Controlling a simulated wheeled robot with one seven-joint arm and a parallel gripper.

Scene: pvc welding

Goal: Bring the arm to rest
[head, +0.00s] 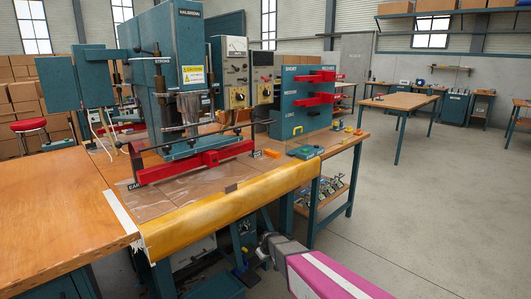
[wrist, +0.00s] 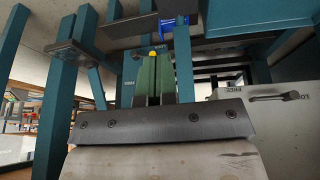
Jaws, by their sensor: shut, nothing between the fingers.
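My arm, with a magenta and white sleeve, reaches in from the bottom right of the head view. My gripper (head: 262,247) is at its dark end, low in front of the welding bench and below the tabletop's front edge. In the wrist view my gripper (wrist: 155,62) shows as two green fingers side by side, shut with nothing between them. The fingers point in under the bench among teal legs and beams. The exact gap between fingertips and bench frame cannot be told.
The welding machine (head: 178,60) stands on the bench, with a yellow rolled front edge (head: 230,210). A red-clamp rack (head: 303,100) stands further right. A blue pedal (head: 243,266) sits beneath. Open concrete floor (head: 430,210) lies to the right. A grey cabinet (wrist: 265,112) is close right in the wrist view.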

